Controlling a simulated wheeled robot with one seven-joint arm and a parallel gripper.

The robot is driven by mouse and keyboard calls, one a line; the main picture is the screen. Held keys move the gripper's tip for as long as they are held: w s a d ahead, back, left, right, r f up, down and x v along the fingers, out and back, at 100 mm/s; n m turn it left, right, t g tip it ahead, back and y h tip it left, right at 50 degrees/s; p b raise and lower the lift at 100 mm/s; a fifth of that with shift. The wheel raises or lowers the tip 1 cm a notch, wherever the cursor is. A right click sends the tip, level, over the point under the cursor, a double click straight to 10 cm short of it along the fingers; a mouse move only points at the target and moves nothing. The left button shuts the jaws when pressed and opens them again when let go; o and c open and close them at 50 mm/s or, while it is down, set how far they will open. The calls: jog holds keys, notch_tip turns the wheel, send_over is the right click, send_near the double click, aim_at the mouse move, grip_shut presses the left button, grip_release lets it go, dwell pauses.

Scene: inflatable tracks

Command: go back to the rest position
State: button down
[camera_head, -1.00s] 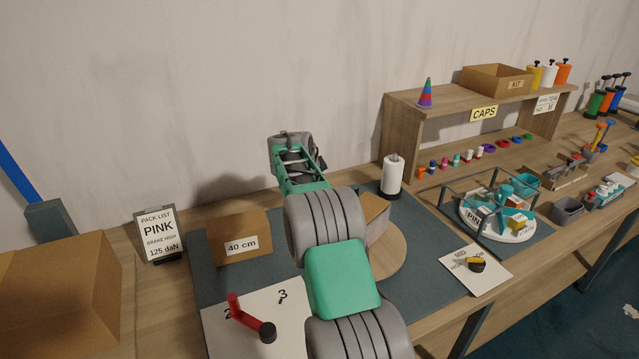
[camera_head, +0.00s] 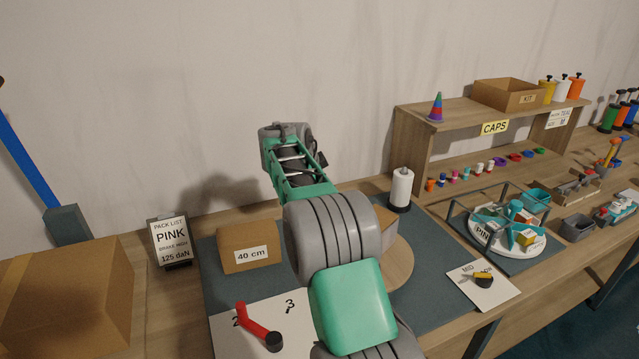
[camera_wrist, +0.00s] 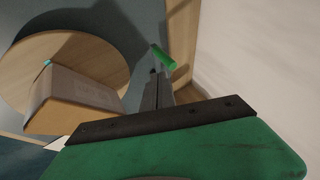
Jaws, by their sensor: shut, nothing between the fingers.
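My arm rises from the bottom of the head view, in green and grey links, and reaches over the dark work mat (camera_head: 225,285) toward the wall. In the wrist view my gripper (camera_wrist: 157,78) is shut with nothing visible between its fingers. It hangs in the air above the bench, close to the pale wall.
A box marked 40 cm (camera_head: 248,247), a pack list sign (camera_head: 170,241) and a red-handled crank (camera_head: 258,328) stand around my arm. A white roll (camera_head: 400,188) on a stand is right of it. The caps shelf (camera_head: 462,115) and a framed round tray (camera_head: 540,245) lie farther right.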

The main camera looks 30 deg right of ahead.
jog(key=s+a+r+n+y, duration=0.3)
jog(key=s+a+n, duration=0.7)
jog(key=s+a, duration=0.45)
jog(key=s+a+f+n+y, duration=0.1)
jog(key=s+a+f+n, duration=0.3)
jog(key=s, duration=0.5)
jog(key=s+a+f+n+y, duration=0.2)
jog(key=s+a+f+n, duration=0.2)
jog(key=s+a, duration=0.5)
jog(key=shift+s+a+n+g, duration=0.15)
jog(key=shift+a+n+g, duration=0.2)
jog(key=shift+n, duration=0.75)
jog(key=shift+f, duration=0.1)
